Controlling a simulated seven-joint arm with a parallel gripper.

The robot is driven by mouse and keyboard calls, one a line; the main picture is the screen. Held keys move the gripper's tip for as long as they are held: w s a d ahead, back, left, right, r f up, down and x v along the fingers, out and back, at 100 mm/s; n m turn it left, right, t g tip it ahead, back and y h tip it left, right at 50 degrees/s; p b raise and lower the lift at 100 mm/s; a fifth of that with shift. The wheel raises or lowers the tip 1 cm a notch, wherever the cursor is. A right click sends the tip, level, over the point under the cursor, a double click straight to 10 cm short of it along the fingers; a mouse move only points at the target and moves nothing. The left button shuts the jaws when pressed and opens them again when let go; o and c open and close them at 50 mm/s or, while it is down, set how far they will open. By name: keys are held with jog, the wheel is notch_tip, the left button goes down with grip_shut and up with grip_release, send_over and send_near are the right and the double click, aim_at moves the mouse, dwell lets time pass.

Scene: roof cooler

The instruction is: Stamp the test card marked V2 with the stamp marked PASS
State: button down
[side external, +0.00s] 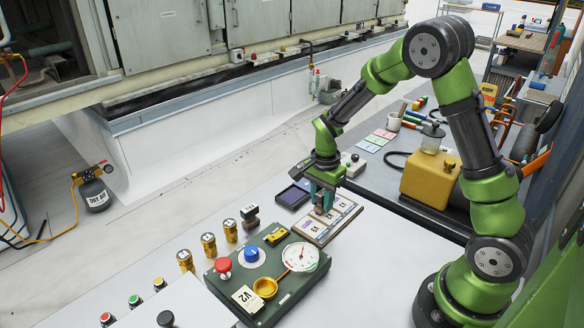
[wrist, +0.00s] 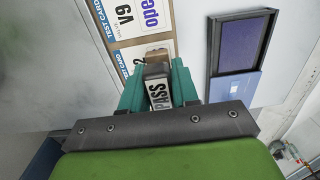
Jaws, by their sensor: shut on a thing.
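My gripper (side external: 322,190) is shut on the PASS stamp (wrist: 158,92), whose label reads toward the wrist camera between the teal fingers. The stamp (side external: 320,208) is upright over the wooden card board (side external: 349,213). In the wrist view the stamp's wooden base (wrist: 157,54) is over a test card (wrist: 130,60) with a "2" partly showing; the rest of its mark is hidden. I cannot tell whether the stamp touches it.
A second stamp (side external: 250,216) stands left of the ink pad. A green test box (side external: 230,285) with a gauge, red button and V2 tag (side external: 247,299) is in front. Several brass valves (side external: 208,244) stand left. A yellow can (side external: 430,178) is at right. Bare table lies right of the box.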

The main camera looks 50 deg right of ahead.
jog(key=shift+r, duration=3)
jog(key=shift+s+n, duration=0.25)
jog(key=shift+n, duration=0.95)
jog(key=shift+s+a+r+n, duration=0.2)
jog(key=shift+r+n, duration=0.15)
jog(key=shift+n, duration=0.65)
jog(key=a+r+n, duration=0.6)
jog(key=r+n, duration=0.3)
jog(key=n, duration=0.4)
jog(key=shift+s+r+n, duration=0.3)
jog(key=shift+s, duration=0.05)
